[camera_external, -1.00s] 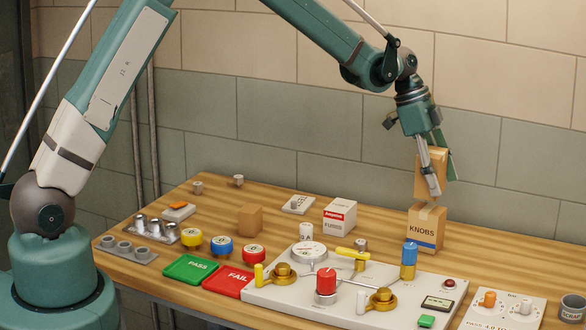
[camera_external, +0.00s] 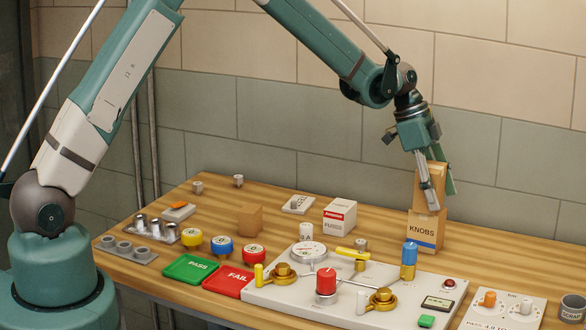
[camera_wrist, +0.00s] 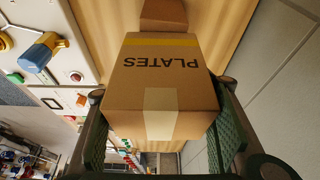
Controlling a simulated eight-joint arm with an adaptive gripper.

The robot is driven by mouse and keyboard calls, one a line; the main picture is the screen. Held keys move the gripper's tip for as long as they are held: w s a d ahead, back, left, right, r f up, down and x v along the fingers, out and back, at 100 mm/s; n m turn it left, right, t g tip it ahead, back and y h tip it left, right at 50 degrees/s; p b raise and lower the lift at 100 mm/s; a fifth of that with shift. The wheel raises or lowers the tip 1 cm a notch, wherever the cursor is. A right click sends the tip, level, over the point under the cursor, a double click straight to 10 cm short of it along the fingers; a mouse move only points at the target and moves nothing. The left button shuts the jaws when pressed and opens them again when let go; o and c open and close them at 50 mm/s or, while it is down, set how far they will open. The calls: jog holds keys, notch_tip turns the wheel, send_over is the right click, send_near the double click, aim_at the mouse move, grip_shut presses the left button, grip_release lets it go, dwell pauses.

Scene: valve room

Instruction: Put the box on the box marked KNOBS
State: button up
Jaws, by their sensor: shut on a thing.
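My gripper (camera_external: 438,190) is at the back right of the table, pointing down, and shut on a cardboard box (camera_external: 431,176). In the wrist view the held box (camera_wrist: 155,85) shows the word PLATES, upside down, and a pale tape strip, with a finger on each side. The box marked KNOBS (camera_external: 423,230), cardboard with a blue stripe, stands on the table directly below the held box. The held box looks upright and lined up over it. Its bottom is at the KNOBS box's top; I cannot tell whether they touch.
A white FUSES box (camera_external: 340,217) and a plain brown box (camera_external: 242,220) stand to the left. A panel (camera_external: 300,297) with a blue-handled valve (camera_external: 409,256) lies in front of the KNOBS box. The wall is close behind. Bare table lies right of the KNOBS box.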

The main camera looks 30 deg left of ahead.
aim_at(429, 166)
jog(key=shift+f, duration=0.15)
jog(key=o, duration=1)
jog(key=shift+o, duration=0.2)
jog(key=shift+r, duration=0.2)
jog(key=shift+v, duration=6)
jog(key=shift+a, duration=0.1)
